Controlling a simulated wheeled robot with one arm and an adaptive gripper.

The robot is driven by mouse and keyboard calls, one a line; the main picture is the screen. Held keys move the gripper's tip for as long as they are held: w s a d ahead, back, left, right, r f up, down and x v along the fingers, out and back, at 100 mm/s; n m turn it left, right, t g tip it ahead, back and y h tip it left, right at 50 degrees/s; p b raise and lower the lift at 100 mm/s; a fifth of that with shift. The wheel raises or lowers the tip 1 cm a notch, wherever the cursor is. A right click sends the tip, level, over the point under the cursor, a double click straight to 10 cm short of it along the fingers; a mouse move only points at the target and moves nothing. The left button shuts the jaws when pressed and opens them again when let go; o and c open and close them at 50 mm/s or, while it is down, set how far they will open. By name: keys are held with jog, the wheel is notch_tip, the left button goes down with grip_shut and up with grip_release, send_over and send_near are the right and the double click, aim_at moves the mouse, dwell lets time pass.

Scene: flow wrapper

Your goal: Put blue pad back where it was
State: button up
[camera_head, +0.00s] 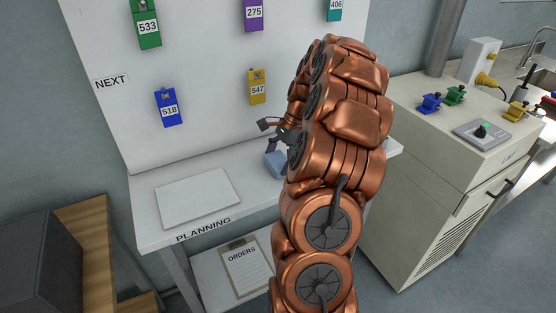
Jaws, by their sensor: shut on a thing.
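The blue pad (275,164) is a small light-blue block at the back of the white planning table, just left of my copper arm. My gripper (273,147) is mostly hidden behind my arm. Only dark parts of it show, right above the pad. It is shut on the blue pad, though the arm hides the right part of the pad and the grip itself. I cannot tell whether the pad touches the table.
A flat white panel (198,198) lies on the planning table (150,230). Behind stands a white board (200,60) with coloured numbered tags. An orders clipboard (247,270) lies on the lower shelf. A cabinet (425,170) with coloured clamps stands at right.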

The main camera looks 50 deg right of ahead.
jog(key=o, duration=0.8)
jog(key=shift+c, duration=0.2)
jog(key=b+v, duration=0.2)
jog(key=v, duration=1)
jog(key=shift+s+a+r, duration=0.1)
jog(key=shift+r, duration=0.05)
